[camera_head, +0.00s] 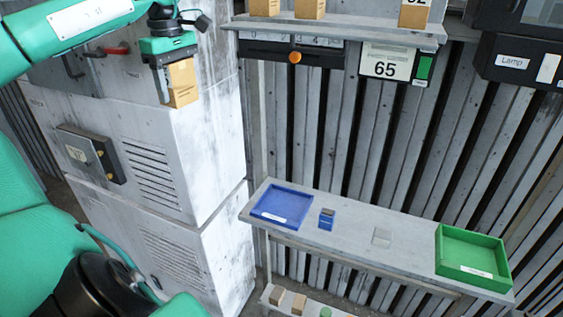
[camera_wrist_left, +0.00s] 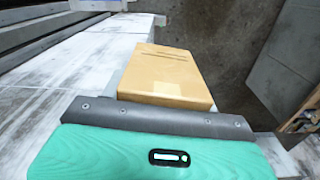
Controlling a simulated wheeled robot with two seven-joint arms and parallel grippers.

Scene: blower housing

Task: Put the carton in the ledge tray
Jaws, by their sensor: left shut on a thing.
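A tan carton (camera_head: 181,84) is held at the upper left of the head view, in front of the pale grey cabinet. My left gripper (camera_head: 164,74) is shut on it, and the carton hangs below the green wrist. In the left wrist view the carton (camera_wrist_left: 167,74) extends out past the dark finger edge (camera_wrist_left: 155,117). On the lower ledge (camera_head: 345,236) stand a shallow blue tray (camera_head: 284,203) at the left end and a deeper green tray (camera_head: 471,263) at the right end. Both look empty, and their labels are too small to read. My right gripper is not in view.
A small blue box (camera_head: 326,220) stands beside the blue tray, and a flat grey piece (camera_head: 381,238) lies mid-ledge. The grey cabinet (camera_head: 185,140) stands left of the ledge. Small items sit on a lower shelf.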

